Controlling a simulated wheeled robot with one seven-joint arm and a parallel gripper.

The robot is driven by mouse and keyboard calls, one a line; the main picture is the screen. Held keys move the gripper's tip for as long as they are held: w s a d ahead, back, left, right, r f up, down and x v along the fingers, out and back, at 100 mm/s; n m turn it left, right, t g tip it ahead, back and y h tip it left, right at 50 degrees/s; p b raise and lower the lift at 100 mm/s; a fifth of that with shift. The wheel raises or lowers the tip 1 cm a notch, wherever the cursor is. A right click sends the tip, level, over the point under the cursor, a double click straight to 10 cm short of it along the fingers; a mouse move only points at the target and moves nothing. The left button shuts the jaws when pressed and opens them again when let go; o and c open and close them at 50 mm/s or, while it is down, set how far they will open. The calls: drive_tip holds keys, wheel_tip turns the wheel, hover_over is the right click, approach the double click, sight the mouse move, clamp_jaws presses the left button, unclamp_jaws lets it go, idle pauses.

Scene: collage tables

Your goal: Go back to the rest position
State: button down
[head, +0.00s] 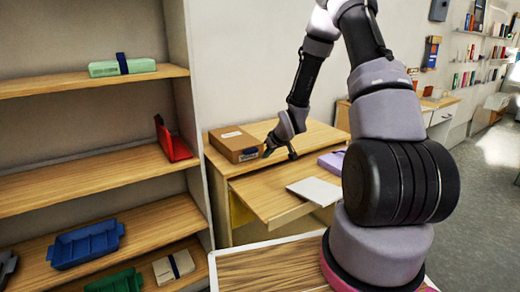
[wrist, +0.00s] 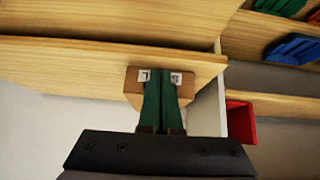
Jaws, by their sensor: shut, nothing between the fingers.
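My gripper (head: 281,150) is at the end of my arm, above the wooden desk (head: 268,203) in the head view, just in front of or beside a brown cardboard box (head: 235,144). I cannot tell from this view how far apart they are. In the wrist view the two green fingers of my gripper (wrist: 160,74) are together, with nothing held between them. A brown block-like shape (wrist: 134,88), likely the box, shows behind the fingertips with white label patches on either side of them.
A white flat item (head: 314,190) and a purple box (head: 332,161) lie on the desk. Shelves at left hold a green box (head: 105,69), a red item (head: 174,143) and a blue tray (head: 86,246). A wooden-topped table (head: 270,268) is in front. Open floor (head: 478,190) shows at right.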

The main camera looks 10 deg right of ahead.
drive_tip(key=s+d+r+m+h, duration=0.15)
drive_tip(key=s+r, duration=0.35)
drive_tip(key=r, duration=0.7)
drive_tip(key=s+d+r+m+h, duration=0.15)
drive_tip(key=s+r, duration=0.25)
drive_tip(key=r, duration=0.8)
drive_tip(key=s+a+r+m+y, duration=0.1)
drive_tip(key=s+r+m, duration=0.1)
drive_tip(key=s+r, duration=0.4)
drive_tip(key=s+a+r+m+y, duration=0.1)
drive_tip(key=s+r, duration=0.6)
drive_tip(key=s, duration=1)
drive_tip(key=shift+a+m+y, duration=0.4)
drive_tip(key=shift+a+m, duration=0.25)
drive_tip(key=shift+m, duration=0.35)
drive_tip(key=shift+s, duration=0.1)
